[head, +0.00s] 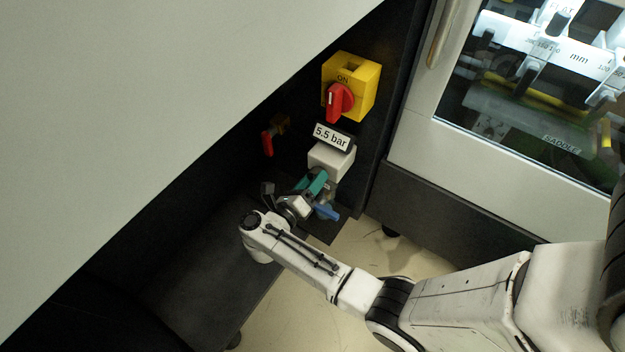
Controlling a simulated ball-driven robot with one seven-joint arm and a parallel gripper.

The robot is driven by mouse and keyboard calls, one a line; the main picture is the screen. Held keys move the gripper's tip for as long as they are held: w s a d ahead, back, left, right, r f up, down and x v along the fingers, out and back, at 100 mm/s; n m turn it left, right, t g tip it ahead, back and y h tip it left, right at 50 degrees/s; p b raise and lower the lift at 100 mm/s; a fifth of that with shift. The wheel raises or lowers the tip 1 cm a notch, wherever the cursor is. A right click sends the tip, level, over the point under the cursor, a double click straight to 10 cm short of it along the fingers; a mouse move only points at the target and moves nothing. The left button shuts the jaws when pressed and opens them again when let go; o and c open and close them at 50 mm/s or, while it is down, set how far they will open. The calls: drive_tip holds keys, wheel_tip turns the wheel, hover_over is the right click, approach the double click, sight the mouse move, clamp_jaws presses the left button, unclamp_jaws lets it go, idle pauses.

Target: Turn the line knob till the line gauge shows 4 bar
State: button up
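The line gauge (331,137) is a small white display that reads 5.5 bar. It sits on a pale grey block (331,160) on the dark panel. My gripper (318,190) is just below this block, with teal parts showing at its end. It is at or beside the grey fitting under the block. The line knob cannot be clearly told apart there, as my gripper covers much of that spot. Whether the fingers are closed on it cannot be told. A blue handle-like part (327,212) shows just below the gripper's end.
A yellow box (362,88) with a red rotary switch (340,101), marked ON, is above the gauge. A red lever (267,143) is to the left. A large pale panel (150,80) fills the upper left. A glazed white cabinet (440,150) stands at right.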

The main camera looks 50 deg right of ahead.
drive_tip(key=c, duration=0.5)
drive_tip(key=shift+n, duration=0.4)
drive_tip(key=shift+n+p, duration=2.3)
drive_tip(key=shift+n, duration=2.6)
drive_tip(key=o, duration=1.1)
drive_tip(key=shift+c, duration=0.2)
